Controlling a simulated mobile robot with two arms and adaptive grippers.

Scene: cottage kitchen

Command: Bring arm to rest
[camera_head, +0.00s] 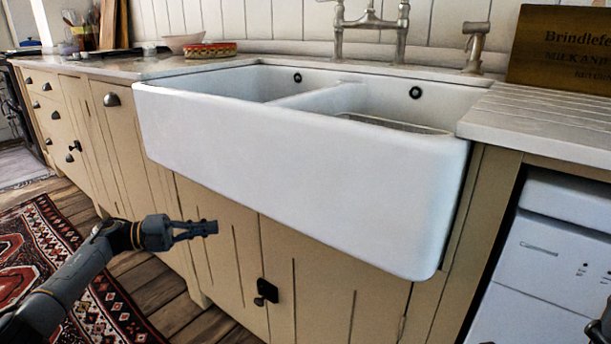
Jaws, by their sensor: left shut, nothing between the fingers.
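My left arm (62,290) comes in from the lower left. Its gripper (207,228) is shut and empty, pointing right, in front of the beige cabinet doors and below the sink's left part. A small dark part of my right side (601,330) shows at the lower right edge. The right gripper's fingers cannot be made out there.
A white double sink (300,165) juts out ahead. A counter (120,66) with a bowl (183,42) and a patterned tin (209,50) runs left. A white appliance (550,260) stands right. A patterned rug (40,235) lies on the wooden floor.

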